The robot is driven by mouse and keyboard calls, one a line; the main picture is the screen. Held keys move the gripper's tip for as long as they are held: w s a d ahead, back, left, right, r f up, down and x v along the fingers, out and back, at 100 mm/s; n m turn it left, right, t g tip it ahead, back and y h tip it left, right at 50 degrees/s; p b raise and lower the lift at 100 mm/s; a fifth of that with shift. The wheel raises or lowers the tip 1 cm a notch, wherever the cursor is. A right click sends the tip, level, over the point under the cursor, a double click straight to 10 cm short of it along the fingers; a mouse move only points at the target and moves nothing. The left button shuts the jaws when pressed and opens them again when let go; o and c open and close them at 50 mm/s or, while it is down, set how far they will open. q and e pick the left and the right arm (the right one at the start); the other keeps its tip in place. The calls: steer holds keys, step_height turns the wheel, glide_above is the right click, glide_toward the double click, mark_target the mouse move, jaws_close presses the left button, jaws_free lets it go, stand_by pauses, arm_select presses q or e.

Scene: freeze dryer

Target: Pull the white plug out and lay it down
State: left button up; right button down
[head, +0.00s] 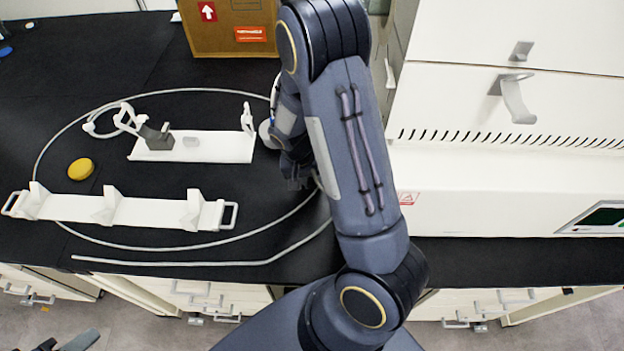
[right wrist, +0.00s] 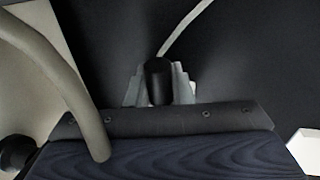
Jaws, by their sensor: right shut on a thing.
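My right gripper (head: 297,182) points down over the black bench, close to the left side of the white machine. The same cable (head: 110,262) loops over the bench. A dark shape at the lower left edge seems to be my left gripper (head: 80,342); its jaws are unclear.
The white machine (head: 480,190) stands right of my arm. A white plate with uprights (head: 225,147) and a white notched rack (head: 150,212) lie left of the gripper. A yellow disc (head: 80,168) lies beside them. A cardboard box (head: 205,40) stands behind. Bare bench lies at back left.

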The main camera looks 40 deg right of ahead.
steer(key=c, duration=1.2)
jaws_free()
steer(key=p+v, duration=0.5)
steer(key=v, duration=0.3)
steer(key=shift+p, duration=0.35)
